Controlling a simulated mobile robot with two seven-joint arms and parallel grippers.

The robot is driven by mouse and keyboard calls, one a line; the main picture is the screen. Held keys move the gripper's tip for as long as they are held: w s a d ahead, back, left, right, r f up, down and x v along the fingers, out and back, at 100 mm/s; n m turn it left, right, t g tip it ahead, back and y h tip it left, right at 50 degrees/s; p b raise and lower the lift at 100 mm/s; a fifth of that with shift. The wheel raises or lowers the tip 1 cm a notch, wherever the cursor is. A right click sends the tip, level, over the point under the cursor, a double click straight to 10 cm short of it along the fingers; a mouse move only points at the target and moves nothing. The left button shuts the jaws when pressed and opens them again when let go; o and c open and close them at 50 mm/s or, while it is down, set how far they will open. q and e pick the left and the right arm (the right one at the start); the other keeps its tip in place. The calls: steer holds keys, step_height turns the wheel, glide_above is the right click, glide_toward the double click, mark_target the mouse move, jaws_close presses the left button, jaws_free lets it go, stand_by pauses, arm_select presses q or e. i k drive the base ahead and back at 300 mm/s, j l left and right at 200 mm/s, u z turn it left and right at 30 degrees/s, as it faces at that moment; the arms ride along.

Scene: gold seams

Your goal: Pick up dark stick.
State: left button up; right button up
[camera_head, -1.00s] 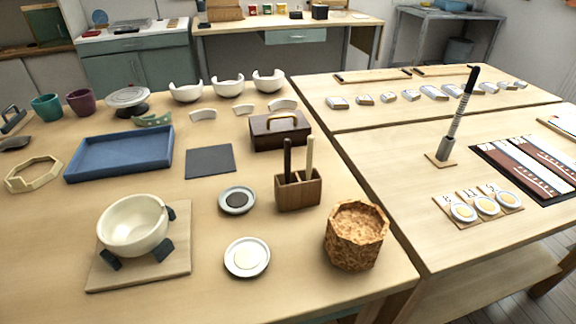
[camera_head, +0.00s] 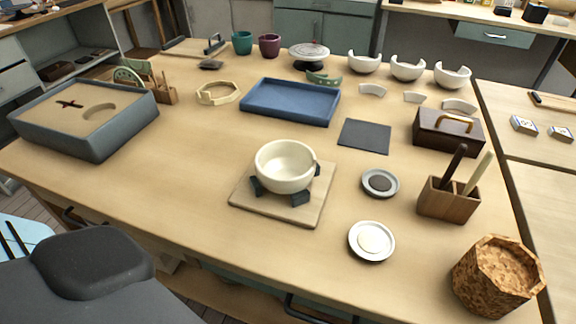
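The dark stick (camera_head: 454,163) stands in a small wooden holder (camera_head: 447,203) on the right side of the table, leaning slightly right. A pale stick (camera_head: 478,174) leans in the same holder, to the right of the dark one. The lower ends of both sticks are hidden inside the holder. Neither of my grippers shows in the head view.
A cork-like pot (camera_head: 497,279) stands in front of the holder, and a dark brown box (camera_head: 447,133) with a handle behind it. Two small dishes (camera_head: 371,241) (camera_head: 380,183) lie to its left. A cream bowl (camera_head: 285,166) sits on a board. The table's front left is clear.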

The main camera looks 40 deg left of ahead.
mark_target(451, 168)
steer(key=l+u, duration=0.25)
steer(key=l, duration=0.4)
steer(key=l+u, duration=0.25)
steer(key=l, duration=0.4)
steer(key=k, duration=0.05)
